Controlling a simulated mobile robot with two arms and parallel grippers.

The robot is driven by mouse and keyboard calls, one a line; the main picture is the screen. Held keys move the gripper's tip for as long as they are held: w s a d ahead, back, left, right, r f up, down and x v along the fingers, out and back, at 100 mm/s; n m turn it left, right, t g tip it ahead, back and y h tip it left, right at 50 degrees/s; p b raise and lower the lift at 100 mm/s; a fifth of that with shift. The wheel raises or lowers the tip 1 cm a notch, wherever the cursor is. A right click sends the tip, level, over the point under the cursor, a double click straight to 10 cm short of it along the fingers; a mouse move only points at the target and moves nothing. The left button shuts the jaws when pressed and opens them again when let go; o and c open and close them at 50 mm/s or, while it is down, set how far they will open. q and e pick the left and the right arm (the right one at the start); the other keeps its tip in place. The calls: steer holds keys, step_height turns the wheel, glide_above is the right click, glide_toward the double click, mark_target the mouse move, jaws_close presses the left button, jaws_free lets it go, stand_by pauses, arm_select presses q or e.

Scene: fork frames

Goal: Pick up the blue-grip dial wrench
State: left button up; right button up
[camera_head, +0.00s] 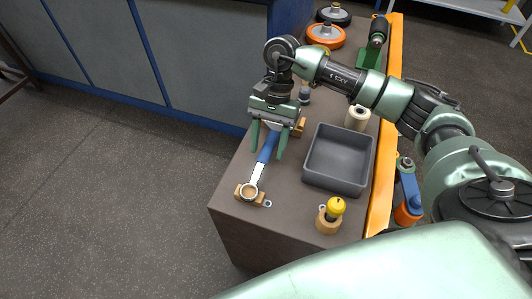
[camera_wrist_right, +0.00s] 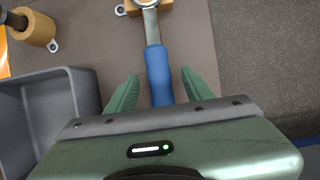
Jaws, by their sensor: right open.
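The blue-grip dial wrench (camera_head: 262,161) lies along the left side of the brown bench top, its ring end on a small wooden block (camera_head: 245,195). In the right wrist view its blue grip (camera_wrist_right: 159,75) runs between my fingers. My right gripper (camera_head: 267,156) is open, with a green finger on each side of the blue grip and a visible gap to both. The palm hides the far end of the grip in the wrist view. My left gripper is not in view.
A grey open bin (camera_head: 312,181) stands right of the wrench. A yellow-topped tool in a wooden holder (camera_head: 328,224) stands near the front. A cream roll (camera_head: 357,118) and orange and black discs (camera_head: 324,37) sit farther back. The bench's left edge is close to the wrench.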

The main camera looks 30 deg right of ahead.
steer(key=shift+c, duration=0.3)
jaws_close()
stand_by(1.3)
